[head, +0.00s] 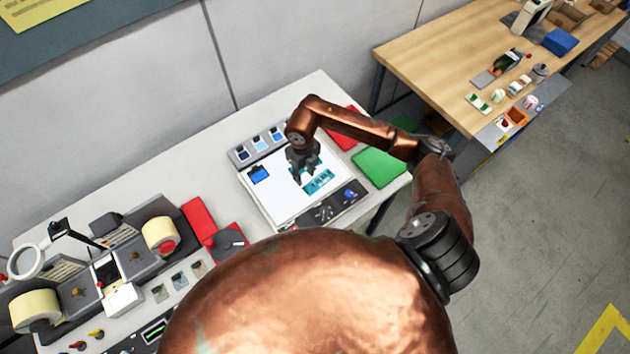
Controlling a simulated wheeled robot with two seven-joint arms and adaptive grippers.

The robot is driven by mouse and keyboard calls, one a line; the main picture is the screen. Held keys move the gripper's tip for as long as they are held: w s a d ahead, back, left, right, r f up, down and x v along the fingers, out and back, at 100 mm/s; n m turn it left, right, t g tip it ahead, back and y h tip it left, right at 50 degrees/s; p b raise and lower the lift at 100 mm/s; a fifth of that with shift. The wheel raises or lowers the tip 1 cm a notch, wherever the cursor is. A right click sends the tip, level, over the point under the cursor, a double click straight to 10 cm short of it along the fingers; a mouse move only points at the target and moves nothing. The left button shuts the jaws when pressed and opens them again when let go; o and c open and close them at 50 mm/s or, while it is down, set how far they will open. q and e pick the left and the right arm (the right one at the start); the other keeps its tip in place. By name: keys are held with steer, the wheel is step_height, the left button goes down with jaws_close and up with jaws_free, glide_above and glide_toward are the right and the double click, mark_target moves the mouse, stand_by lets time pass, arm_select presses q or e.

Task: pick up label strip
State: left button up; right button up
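A teal label strip (319,181) with darker printed patches lies on the white sheet of a light work board on the table. My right gripper (305,174) comes down over the board, right at the upper left end of the strip, and partly covers it. Its dark fingers look spread apart. I cannot tell whether they touch the strip. My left gripper is not in view.
A blue piece (259,174) lies on the board's left side, with a dark tool tray (334,205) in front. A green mat (379,167) lies to the right. The rewinder with its label rolls (160,233) stands left. A wooden bench (440,60) stands behind right.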

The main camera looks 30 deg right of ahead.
mark_target(308, 187)
steer(key=shift+s+f, duration=0.2)
steer(key=shift+f, duration=0.7)
steer(key=f+p, duration=0.1)
steer(key=f, duration=0.2)
steer(key=s+f+p, duration=0.1)
steer(key=shift+d+f+p, duration=0.15)
steer(key=shift+d+p, duration=0.1)
steer(key=shift+p, duration=0.1)
steer(key=shift+w+f, duration=0.1)
steer(key=shift+f, duration=0.4)
jaws_close()
